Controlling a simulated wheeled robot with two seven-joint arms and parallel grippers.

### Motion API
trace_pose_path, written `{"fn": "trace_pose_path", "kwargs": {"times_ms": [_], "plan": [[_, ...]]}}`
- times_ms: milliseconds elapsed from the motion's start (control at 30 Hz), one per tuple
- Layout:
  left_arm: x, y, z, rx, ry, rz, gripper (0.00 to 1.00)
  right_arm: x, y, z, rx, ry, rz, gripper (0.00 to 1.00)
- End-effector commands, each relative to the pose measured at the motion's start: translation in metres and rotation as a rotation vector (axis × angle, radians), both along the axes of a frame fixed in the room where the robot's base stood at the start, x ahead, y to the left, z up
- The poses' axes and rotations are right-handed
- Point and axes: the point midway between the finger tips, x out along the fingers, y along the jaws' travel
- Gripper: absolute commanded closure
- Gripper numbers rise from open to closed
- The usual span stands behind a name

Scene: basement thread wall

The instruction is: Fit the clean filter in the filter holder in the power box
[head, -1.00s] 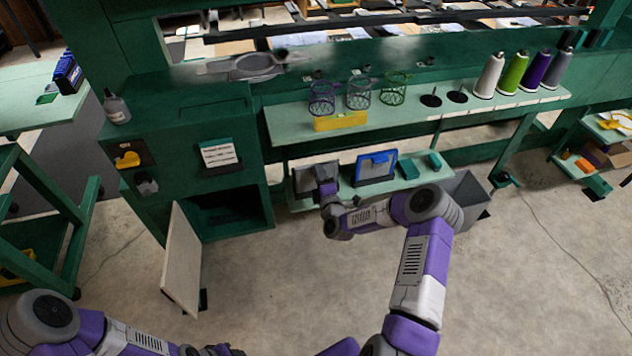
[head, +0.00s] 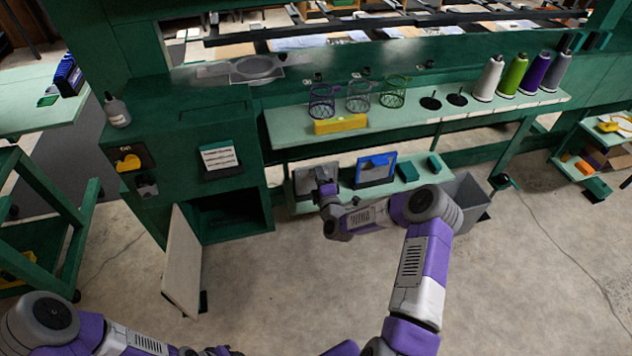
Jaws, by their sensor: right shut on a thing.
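A blue-framed filter (head: 376,168) with a pale face stands on the lower shelf, just right of my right gripper. A grey-framed panel (head: 304,181), which looks like a second filter, is at the shelf's left end. My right gripper (head: 324,184) is shut at its right edge and seems to hold it; the fingertips are small and partly hidden. The power box (head: 236,214) is the green cabinet on the left, with its pale door (head: 182,262) swung open. Its inside is dark, so the filter holder cannot be made out. My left gripper (head: 218,350) is at best partly in view at the bottom edge.
The upper shelf (head: 420,104) holds wire cups, a yellow block (head: 340,124) and several thread cones (head: 508,77). A small green box (head: 407,171) is right of the blue filter. A grey bin (head: 470,198) stands behind my right elbow. The floor before the cabinet is clear.

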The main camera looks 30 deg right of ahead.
Motion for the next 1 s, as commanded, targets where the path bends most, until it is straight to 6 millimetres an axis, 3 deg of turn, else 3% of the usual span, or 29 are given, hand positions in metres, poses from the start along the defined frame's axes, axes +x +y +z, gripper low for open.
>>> {"fn": "trace_pose_path", "kwargs": {"times_ms": [700, 1000], "plan": [[0.0, 0.0, 0.025, 0.0, 0.0, 0.0, 0.57, 0.0, 0.0, 0.037, 0.001, 0.0, 0.0, 1.0], [0.0, 0.0, 0.025, 0.0, 0.0, 0.0, 0.57, 0.0, 0.0, 0.038, 0.001, 0.001, 0.0, 1.0]]}}
